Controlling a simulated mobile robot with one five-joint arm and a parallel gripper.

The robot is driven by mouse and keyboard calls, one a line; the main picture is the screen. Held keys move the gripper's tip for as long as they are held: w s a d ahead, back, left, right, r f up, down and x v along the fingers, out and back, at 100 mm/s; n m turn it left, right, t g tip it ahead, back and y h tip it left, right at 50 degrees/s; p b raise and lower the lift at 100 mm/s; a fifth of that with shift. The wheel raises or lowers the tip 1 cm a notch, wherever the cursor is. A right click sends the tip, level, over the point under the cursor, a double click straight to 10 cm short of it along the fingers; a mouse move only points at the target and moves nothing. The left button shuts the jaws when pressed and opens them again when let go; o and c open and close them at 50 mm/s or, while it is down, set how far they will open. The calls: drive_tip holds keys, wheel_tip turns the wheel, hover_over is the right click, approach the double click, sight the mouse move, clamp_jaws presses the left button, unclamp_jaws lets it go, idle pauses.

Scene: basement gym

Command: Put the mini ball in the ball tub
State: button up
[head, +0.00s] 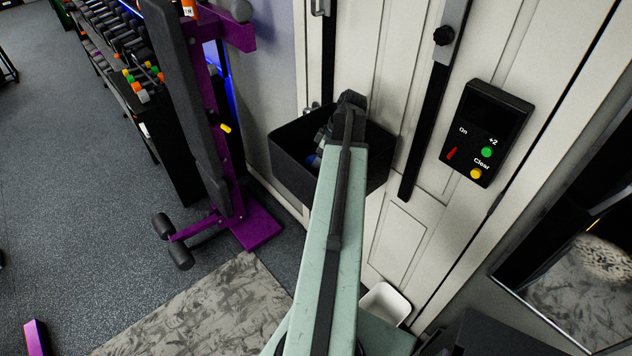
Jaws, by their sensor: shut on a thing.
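A black open-topped tub (290,165), which I take for the ball tub, stands against the pale panelled wall in the middle of the head view. My arm reaches away from me over it. My gripper (321,146) is at the far end of the arm, above or inside the tub's opening, and is mostly hidden by my own arm. A small blue and pale patch (313,161) shows just below the gripper; it looks like the mini ball, and the gripper is shut on it. The arm hides much of the tub's inside.
A purple and black bench (205,130) stands left of the tub, with a dumbbell rack (125,60) behind it. A small white bin (385,303) is right of my arm. A black control box (486,133) is on the wall at right.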

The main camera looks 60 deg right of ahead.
drive_tip(key=shift+f+b, duration=2)
drive_tip(key=shift+f, duration=0.05)
drive_tip(key=o, duration=1.5)
drive_tip(key=shift+r, duration=0.15)
drive_tip(key=shift+r+p, duration=0.3)
drive_tip(key=shift+p, duration=0.1)
drive_tip(key=p+v, duration=1)
drive_tip(key=v, duration=0.1)
drive_tip(key=shift+s+d+r+p, duration=0.1)
drive_tip(key=shift+s+r+p, duration=0.05)
drive_tip(key=shift+r+p, duration=0.15)
